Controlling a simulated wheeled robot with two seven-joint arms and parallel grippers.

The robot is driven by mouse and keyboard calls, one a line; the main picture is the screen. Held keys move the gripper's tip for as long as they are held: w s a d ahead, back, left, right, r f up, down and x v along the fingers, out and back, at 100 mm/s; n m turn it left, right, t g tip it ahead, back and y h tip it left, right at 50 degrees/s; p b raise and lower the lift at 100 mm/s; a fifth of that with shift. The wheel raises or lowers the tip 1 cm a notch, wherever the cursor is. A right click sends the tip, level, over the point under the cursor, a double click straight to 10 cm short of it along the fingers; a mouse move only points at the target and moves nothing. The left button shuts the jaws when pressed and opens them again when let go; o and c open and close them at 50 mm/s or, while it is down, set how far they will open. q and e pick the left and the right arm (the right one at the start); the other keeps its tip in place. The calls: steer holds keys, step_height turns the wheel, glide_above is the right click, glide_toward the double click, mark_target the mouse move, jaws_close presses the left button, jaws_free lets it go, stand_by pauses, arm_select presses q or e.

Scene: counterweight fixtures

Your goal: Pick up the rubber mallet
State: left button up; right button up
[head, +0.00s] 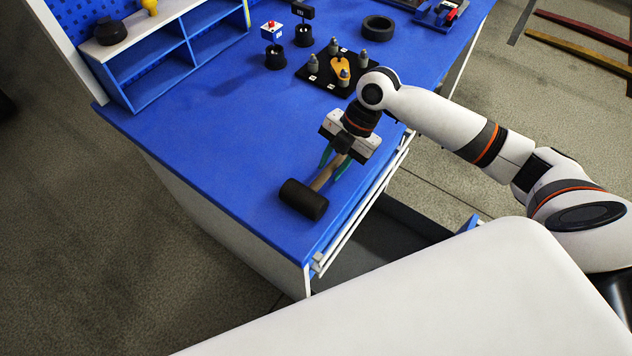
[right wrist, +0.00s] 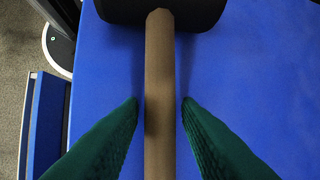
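The rubber mallet lies on the blue workbench, with its black head (head: 304,199) toward the near corner and its brown wooden handle (head: 324,179) running up under my right gripper. My right gripper (head: 335,166) is open, its green fingers on either side of the handle. In the right wrist view the handle (right wrist: 160,95) runs between the two fingers (right wrist: 160,104), with a gap on each side. The black head (right wrist: 165,12) is at the top of that view, partly cut off. My left gripper is not in view.
The blue bench top (head: 215,140) is clear left of the mallet. Farther back are a black board (head: 328,80) with weights, black cups (head: 275,57), a black ring (head: 378,28) and a blue shelf (head: 160,80). An open drawer (head: 390,235) is below the right edge.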

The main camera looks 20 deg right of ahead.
jaws_close()
steer(key=shift+r, duration=0.1)
